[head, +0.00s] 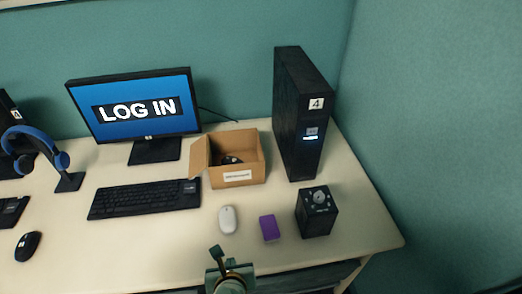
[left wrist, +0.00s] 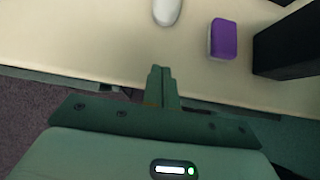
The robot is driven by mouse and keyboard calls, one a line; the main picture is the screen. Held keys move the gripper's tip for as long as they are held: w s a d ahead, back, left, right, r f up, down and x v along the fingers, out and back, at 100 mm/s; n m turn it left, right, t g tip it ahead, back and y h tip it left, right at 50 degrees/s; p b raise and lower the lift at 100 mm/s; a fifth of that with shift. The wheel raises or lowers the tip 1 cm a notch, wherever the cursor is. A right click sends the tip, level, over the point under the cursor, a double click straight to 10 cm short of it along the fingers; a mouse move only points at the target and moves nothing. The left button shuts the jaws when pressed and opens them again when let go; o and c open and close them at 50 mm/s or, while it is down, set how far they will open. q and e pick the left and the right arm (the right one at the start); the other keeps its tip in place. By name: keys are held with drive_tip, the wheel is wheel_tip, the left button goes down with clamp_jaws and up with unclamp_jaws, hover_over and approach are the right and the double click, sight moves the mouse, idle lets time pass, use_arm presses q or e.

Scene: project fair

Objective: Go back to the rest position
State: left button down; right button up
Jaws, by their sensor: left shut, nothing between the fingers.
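My left gripper (head: 217,256) shows at the bottom middle of the head view, at the desk's front edge. In the left wrist view its fingers (left wrist: 161,72) are shut together with nothing between them. They point toward the desk (left wrist: 95,55), and nothing touches their tips. A white mouse (head: 228,219) and a purple block (head: 269,228) lie on the desk beyond the gripper. My right gripper is not in either view.
A black box (head: 316,213) stands right of the purple block. Behind are an open cardboard box (head: 238,177), a keyboard (head: 144,198), a monitor (head: 133,112) and a tall black computer (head: 301,115). A headset stand (head: 69,181) and black mouse (head: 28,245) are left. Teal partitions enclose the desk.

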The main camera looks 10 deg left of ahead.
use_arm(q)
wheel_tip(320, 180, up, 7)
drive_tip(key=s+n+g+h, duration=0.1)
drive_tip(key=s+n, duration=0.2)
drive_tip(key=n, duration=1)
drive_tip(key=s+a+r+n+g+y, duration=0.1)
drive_tip(key=s+a+r+n+y, duration=0.15)
drive_tip(key=a+n, duration=0.5)
drive_tip(key=s+a+r+n+y, duration=0.1)
drive_tip(key=s+a+n, duration=0.35)
drive_tip(key=a, duration=0.65)
drive_tip(key=s+d+f+n+g+h, duration=0.1)
drive_tip(key=s+d+f+g+h, duration=0.15)
drive_tip(key=f, duration=0.95)
drive_tip(key=s+d+f+g+h, duration=0.1)
drive_tip(key=s+d+f, duration=0.15)
drive_tip(key=f, duration=1.05)
drive_tip(key=s+f+n+g, duration=0.1)
drive_tip(key=s+f, duration=0.6)
drive_tip(key=s, duration=0.2)
drive_tip(key=s+f+n+g+h, duration=0.1)
drive_tip(key=s+f+n, duration=0.1)
drive_tip(key=s+f, duration=0.5)
drive_tip(key=s, duration=0.3)
drive_tip(key=shift+s+f, duration=0.15)
drive_tip(key=shift+f, duration=0.2)
